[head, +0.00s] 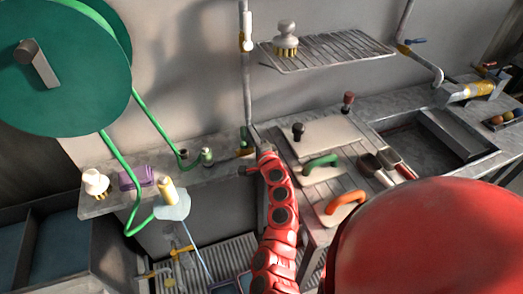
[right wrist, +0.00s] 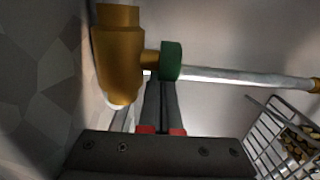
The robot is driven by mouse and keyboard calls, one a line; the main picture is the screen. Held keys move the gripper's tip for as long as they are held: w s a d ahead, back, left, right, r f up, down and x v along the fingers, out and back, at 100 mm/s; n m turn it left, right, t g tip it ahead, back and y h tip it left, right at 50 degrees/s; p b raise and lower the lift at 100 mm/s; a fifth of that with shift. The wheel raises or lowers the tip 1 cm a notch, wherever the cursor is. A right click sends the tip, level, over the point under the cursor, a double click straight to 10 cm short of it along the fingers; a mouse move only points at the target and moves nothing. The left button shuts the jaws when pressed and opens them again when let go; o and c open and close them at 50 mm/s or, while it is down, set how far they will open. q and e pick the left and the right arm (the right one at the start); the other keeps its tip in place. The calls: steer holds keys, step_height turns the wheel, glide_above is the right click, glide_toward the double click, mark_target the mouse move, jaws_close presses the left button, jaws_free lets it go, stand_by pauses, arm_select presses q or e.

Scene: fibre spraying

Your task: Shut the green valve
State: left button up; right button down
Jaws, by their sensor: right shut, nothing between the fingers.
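My right gripper (right wrist: 160,90) is shut and empty. Its fingertips lie just below the green collar in that view; I cannot tell if they touch it. In the head view my red right arm reaches up to the pipe by the wall, where a small brass and green fitting (head: 245,150) shows; the fingers are too small to make out there. My left gripper is not in view.
A wire rack shelf (head: 325,50) holds a white brush (head: 286,38). A green hose reel (head: 62,75) hangs at upper left. A counter (head: 330,133) with green and orange handles lies right of the arm.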

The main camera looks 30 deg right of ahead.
stand_by(0.6)
steer(key=b+v, duration=0.2)
steer(key=v, duration=1.5)
steer(key=shift+s+b, duration=0.25)
steer(key=shift+b, duration=0.1)
